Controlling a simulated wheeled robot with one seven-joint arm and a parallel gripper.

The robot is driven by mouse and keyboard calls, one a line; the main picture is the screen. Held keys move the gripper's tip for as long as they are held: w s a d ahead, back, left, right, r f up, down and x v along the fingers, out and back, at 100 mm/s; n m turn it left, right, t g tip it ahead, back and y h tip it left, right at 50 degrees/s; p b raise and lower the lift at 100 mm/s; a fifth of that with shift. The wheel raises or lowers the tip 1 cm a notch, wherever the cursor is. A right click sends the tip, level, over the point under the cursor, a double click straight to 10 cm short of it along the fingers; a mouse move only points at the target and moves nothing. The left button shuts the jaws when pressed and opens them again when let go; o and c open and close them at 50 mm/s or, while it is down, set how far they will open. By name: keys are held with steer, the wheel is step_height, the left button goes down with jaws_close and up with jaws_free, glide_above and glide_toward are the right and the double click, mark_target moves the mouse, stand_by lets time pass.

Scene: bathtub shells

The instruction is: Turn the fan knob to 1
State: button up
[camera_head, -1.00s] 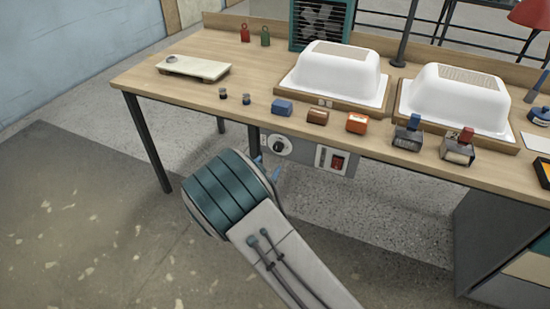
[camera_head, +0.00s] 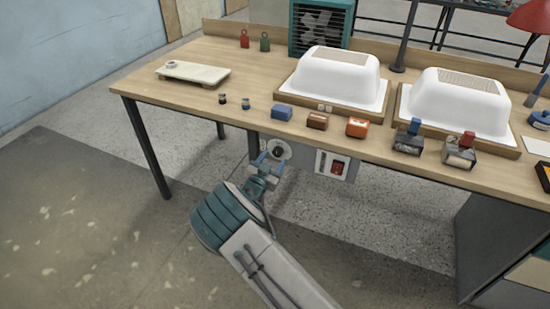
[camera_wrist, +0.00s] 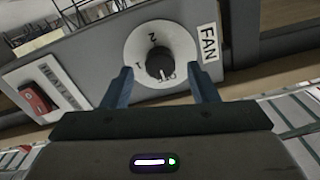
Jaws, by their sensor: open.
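The fan knob (camera_wrist: 160,62) is black and round, on a white dial plate (camera_wrist: 139,44) marked 1, 2 and what looks like OFF, beside a FAN label (camera_wrist: 209,43). A pale mark on the knob seems to face OFF in the wrist view, but it is small. My gripper (camera_wrist: 161,74) is open, its blue fingers on either side of the knob's lower part in that view. I cannot tell whether they touch it. In the head view my gripper (camera_head: 268,164) is just in front of the dial plate (camera_head: 286,148) under the table edge.
A red switch (camera_head: 338,167) is on the same panel, right of the dial. The wooden table (camera_head: 190,97) above carries white tub shells (camera_head: 335,72), small blocks and stamps along its front edge. A teal fan (camera_head: 320,27) stands at the back. Floor in front is free.

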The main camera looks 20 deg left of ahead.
steer(key=shift+w, duration=0.95)
steer(key=shift+d, duration=0.1)
steer(key=c, duration=1)
